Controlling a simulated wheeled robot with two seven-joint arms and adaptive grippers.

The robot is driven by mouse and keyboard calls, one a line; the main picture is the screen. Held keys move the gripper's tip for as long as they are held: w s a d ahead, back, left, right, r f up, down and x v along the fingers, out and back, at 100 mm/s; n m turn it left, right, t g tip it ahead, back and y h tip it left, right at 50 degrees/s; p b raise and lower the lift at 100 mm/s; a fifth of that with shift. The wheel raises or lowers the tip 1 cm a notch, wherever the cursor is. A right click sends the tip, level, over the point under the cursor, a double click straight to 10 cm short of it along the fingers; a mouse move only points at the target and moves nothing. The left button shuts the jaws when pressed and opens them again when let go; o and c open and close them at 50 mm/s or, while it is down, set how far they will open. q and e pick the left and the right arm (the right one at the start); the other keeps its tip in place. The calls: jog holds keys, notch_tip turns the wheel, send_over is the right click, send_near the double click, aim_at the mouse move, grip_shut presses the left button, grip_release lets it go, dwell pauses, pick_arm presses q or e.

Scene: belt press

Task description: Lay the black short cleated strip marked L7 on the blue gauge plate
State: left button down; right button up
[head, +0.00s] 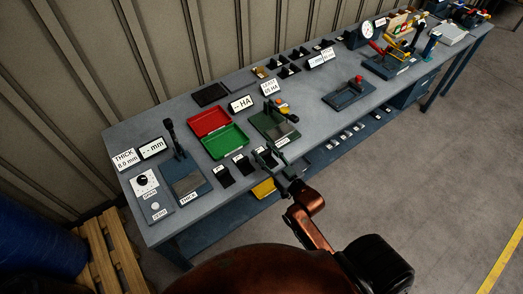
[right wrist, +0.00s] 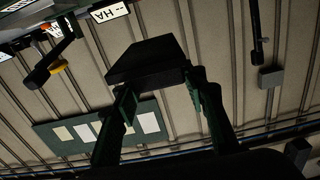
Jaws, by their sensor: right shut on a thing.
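My right gripper (head: 268,158) is over the front edge of the bench, and its green fingers also show in the right wrist view (right wrist: 158,100). It is shut on a black strip (right wrist: 147,60), held between the fingertips; no L7 mark is readable on it. A dark blue-grey gauge station marked THICK, with a grey plate (head: 188,184), stands at the bench's left end, left of the gripper. I cannot tell for sure that this is the blue gauge plate. My left gripper is not in view.
An open red and green case (head: 224,141) lies between the THICK station and a green station (head: 276,125) by the HA display (head: 241,104). Black pieces with white labels (head: 222,175) line the front edge. A black lever (head: 170,135) rises behind the gauge plate.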

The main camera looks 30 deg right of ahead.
jog(key=w+d+f, duration=0.1)
jog(key=w+f, duration=0.1)
jog(key=w, duration=0.1)
jog(key=w+d+f, duration=0.1)
jog(key=w+f, duration=0.2)
jog(key=w+d+f+b, duration=0.1)
jog(key=w+d+f, duration=0.1)
jog(key=w, duration=0.1)
jog(key=shift+f, duration=0.35)
jog(key=f, duration=0.3)
jog(key=shift+w+d, duration=0.25)
jog(key=shift+w, duration=0.1)
jog(key=shift+s+f, duration=0.1)
jog(key=shift+f, duration=0.1)
jog(key=shift+f, duration=0.2)
jog(key=o, duration=1.2)
